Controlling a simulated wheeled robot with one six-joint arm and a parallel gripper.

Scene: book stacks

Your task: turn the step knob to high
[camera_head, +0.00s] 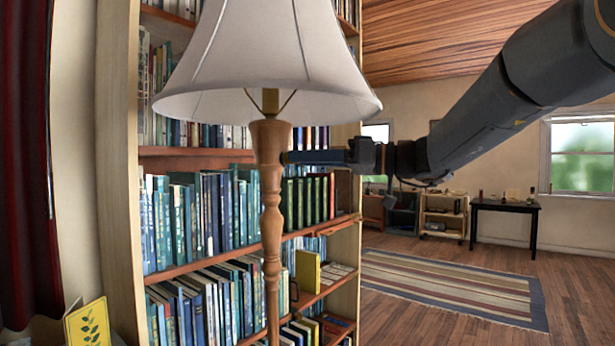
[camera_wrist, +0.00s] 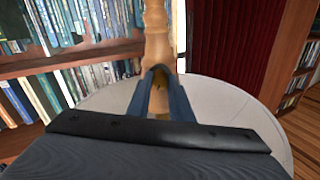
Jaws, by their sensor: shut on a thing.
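A floor lamp with a white shade (camera_head: 265,55) and a turned wooden stem (camera_head: 271,215) stands in front of the bookcase in the head view. My gripper (camera_head: 287,158) reaches in from the right, with its tips at the right side of the stem's top, just below the shade. The wrist view shows the stem (camera_wrist: 158,28) straight ahead and the shade (camera_wrist: 245,115) behind my gripper (camera_wrist: 161,76). The fingers are close together, shut on the step knob at the stem. The knob is mostly hidden by the fingers, and its setting cannot be read.
A tall bookcase (camera_head: 118,150) full of books stands behind the lamp. A dark red curtain (camera_head: 28,150) hangs at the left. A striped rug (camera_head: 440,285) lies on the open wooden floor at the right, with a small black table (camera_head: 505,207) by the far wall.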

